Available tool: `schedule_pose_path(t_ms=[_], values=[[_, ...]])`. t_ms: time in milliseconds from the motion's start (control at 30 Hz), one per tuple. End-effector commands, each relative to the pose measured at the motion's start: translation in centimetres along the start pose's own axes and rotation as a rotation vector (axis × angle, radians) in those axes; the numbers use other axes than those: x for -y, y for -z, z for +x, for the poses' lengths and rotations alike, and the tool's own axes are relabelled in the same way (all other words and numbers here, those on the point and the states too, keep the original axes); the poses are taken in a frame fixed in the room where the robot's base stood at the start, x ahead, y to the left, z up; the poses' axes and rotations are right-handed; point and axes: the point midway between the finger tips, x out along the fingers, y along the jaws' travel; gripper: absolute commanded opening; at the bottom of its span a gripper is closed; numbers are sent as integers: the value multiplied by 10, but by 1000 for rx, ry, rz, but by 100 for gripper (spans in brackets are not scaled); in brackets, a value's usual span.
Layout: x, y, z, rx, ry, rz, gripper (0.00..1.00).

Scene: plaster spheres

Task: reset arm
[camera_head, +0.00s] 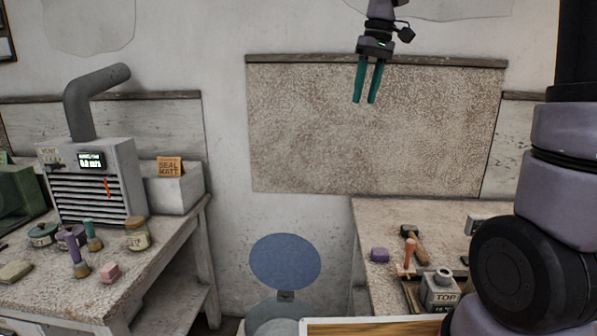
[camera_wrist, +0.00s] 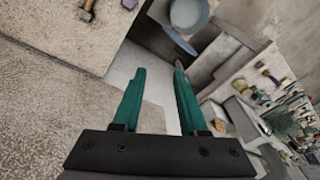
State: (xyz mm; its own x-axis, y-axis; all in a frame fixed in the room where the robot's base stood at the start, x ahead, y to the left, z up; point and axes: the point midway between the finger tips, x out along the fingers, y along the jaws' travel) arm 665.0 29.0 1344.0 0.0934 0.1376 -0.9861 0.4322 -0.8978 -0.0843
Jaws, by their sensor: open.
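My gripper (camera_head: 365,100) hangs high in front of the wall in the head view, its two green fingers pointing down. The fingers are apart with nothing between them. In the wrist view my gripper (camera_wrist: 158,72) shows its green fingers spread, with pale floor and wall seen between and beyond them. It touches nothing in either view.
A right-hand bench (camera_head: 385,215) holds a hammer (camera_head: 414,242), a purple block (camera_head: 379,255) and a grey block marked TOP (camera_head: 440,290). A left bench (camera_head: 95,295) holds a vent unit (camera_head: 105,180) and several jars. A blue round lid (camera_head: 285,262) stands between the benches.

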Motion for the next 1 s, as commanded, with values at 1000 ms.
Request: schedule_pose_path(t_ms=[1000], values=[[6,-215,-14,-532,25,752,42]])
